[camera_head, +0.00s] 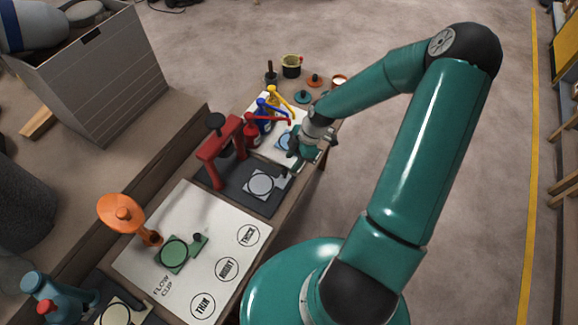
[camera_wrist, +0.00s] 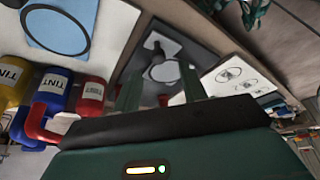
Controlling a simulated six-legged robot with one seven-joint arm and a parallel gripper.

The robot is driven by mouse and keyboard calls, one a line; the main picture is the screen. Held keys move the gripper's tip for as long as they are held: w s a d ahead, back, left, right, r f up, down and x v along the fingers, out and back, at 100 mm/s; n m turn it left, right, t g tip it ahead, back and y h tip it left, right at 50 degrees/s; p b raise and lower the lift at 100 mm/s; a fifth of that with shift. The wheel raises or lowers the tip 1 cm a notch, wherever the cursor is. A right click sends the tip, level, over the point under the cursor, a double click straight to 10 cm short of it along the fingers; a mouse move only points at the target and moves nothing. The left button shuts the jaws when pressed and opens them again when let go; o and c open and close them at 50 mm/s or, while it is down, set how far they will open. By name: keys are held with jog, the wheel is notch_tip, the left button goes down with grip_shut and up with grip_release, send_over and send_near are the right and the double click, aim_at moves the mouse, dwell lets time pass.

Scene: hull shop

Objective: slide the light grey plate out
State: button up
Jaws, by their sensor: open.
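The light grey plate (camera_head: 261,184) has a dark ring on it. It lies on a dark mat (camera_head: 232,192) in front of a red press-like frame (camera_head: 216,150). In the wrist view the plate (camera_wrist: 165,72) shows beyond my fingers, with a dark knob beside it. My gripper (camera_head: 302,160) is open and empty, beyond the plate and up to its right in the head view, near a light blue plate (camera_head: 287,141). In the wrist view its two fingers (camera_wrist: 160,90) stand apart, with the grey plate seen between and past them.
Red, blue and yellow tint bottles (camera_head: 263,115) stand left of my gripper. A large grey box (camera_head: 100,85) stands at the left. Open floor lies right of the bench.

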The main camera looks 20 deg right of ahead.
jog(key=v, duration=0.8)
jog(key=shift+r, duration=0.2)
jog(key=s+a+r+m+t+h, duration=0.1)
jog(key=s+a+r+m, duration=0.3)
jog(key=r, duration=0.6)
jog(key=s+a+r+m+t+h, duration=0.2)
jog(key=s+a+r+m, duration=0.2)
jog(key=r, duration=0.6)
jog(key=s+a+r+m+t+h, duration=0.1)
jog(key=s+a+r+m+t, duration=0.1)
jog(key=s+a+r+m, duration=0.3)
jog(key=s+r+m, duration=0.3)
jog(key=r, duration=0.1)
jog(key=shift+r, duration=0.4)
